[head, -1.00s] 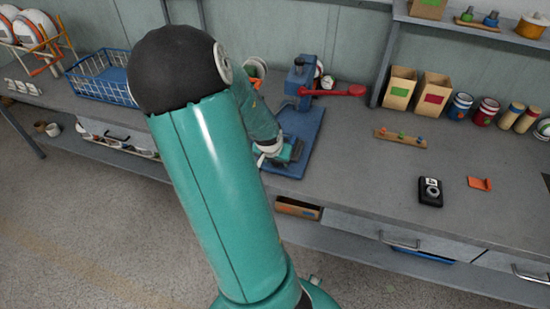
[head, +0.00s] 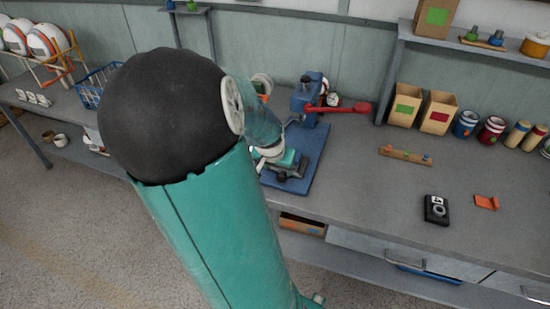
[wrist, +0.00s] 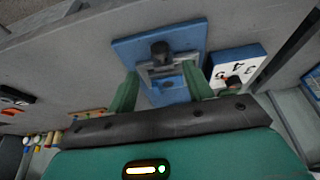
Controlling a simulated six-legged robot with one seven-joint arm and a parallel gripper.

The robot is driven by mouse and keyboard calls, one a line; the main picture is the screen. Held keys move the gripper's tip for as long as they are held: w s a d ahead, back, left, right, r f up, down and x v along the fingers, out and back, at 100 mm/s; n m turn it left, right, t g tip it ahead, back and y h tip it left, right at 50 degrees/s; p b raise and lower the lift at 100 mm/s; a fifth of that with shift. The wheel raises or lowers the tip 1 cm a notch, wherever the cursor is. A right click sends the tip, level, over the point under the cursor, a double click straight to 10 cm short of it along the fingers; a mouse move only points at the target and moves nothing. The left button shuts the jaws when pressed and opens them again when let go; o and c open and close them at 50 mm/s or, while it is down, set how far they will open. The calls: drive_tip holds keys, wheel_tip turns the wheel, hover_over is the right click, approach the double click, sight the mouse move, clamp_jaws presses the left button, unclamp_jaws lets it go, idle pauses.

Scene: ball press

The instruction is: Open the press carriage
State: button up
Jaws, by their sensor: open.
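The press has a blue base plate (head: 308,150), a blue upright (head: 305,92) and a red lever (head: 345,108) pointing right. The grey press carriage (wrist: 172,70), with a black knob (wrist: 160,48), sits low over the plate in the wrist view. My gripper (wrist: 160,82) is open and empty. Its two green fingers stand apart on either side of the carriage in that view, with the knob beyond the tips. I cannot tell whether they touch it. In the head view my gripper (head: 283,160) is low over the plate's near part, and my arm hides some of the press.
A peg strip (head: 405,155), a black camera (head: 436,209) and an orange piece (head: 486,203) lie on the bench to the right. A blue wire basket (head: 95,85) is at left.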

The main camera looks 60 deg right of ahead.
drive_tip(key=shift+v, duration=2.85)
drive_tip(key=w+a+f+n+t+y, duration=0.1)
drive_tip(key=w+a+n+y, duration=0.3)
drive_tip(key=a, duration=0.5)
drive_tip(key=w+a+f+n+t+y, duration=0.1)
drive_tip(key=w+a+n, duration=0.2)
drive_tip(key=w+a, duration=0.45)
drive_tip(key=s+a+r+n+t, duration=0.1)
drive_tip(key=s+a+r+n, duration=0.2)
drive_tip(key=a+r, duration=0.4)
drive_tip(key=s+a+r+n+t, duration=0.2)
drive_tip(key=a+r+n, duration=0.4)
drive_tip(key=a, duration=0.7)
drive_tip(key=shift+s+a+r+h, duration=0.35)
drive_tip(key=shift+s+r, duration=0.1)
drive_tip(key=shift+r, duration=0.15)
